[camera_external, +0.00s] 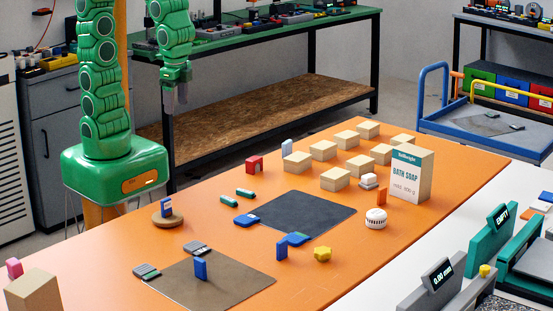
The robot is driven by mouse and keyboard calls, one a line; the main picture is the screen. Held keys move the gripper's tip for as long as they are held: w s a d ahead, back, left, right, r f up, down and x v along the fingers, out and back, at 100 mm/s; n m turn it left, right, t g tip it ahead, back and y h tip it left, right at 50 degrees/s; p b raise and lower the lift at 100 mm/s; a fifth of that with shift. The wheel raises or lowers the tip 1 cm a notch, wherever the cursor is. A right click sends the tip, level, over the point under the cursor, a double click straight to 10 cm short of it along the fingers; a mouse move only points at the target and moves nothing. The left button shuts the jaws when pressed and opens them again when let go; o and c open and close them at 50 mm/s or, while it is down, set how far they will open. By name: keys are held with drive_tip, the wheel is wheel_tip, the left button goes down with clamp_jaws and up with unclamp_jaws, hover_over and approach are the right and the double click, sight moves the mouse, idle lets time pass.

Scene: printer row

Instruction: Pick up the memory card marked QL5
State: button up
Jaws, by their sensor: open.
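My green arm reaches over from the left, and my gripper (175,100) hangs high above the left side of the orange table (400,230), open and empty, well apart from everything on it. No marking QL5 is readable, so I cannot tell which piece is the memory card. Small card-like blue pieces stand upright: one on a round wooden stand (167,219), one on the brown mat (200,268), and one right of it (282,250). A flat blue piece (246,220) lies at the left edge of the dark mat (310,215).
Several beige blocks (335,179) and a bath soap box (411,174) stand at the back right. A white round timer-like object (376,219) and a yellow piece (322,254) stand nearer. Grey-and-green pieces (146,271) lie by the brown mat. Scales (440,285) stand at right.

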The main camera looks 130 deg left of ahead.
drive_tip(key=w+a+n+t+h, duration=0.15)
drive_tip(key=w+n, duration=0.65)
drive_tip(key=w, duration=1.1)
drive_tip(key=n+t, duration=0.4)
drive_tip(key=n, duration=1.9)
hover_over(382, 188)
drive_tip(key=s, duration=0.2)
wheel_tip(382, 188, down, 19)
drive_tip(key=shift+w+a+f+y, duration=0.1)
drive_tip(key=shift+w+f+y, duration=0.05)
drive_tip(key=shift+f, duration=0.4)
drive_tip(key=shift+w+a+f+y, duration=0.1)
drive_tip(key=shift+f, duration=0.4)
drive_tip(key=x, duration=0.3)
drive_tip(key=shift+s+f, duration=0.15)
drive_tip(key=shift+f, duration=0.1)
drive_tip(key=shift+x, duration=0.85)
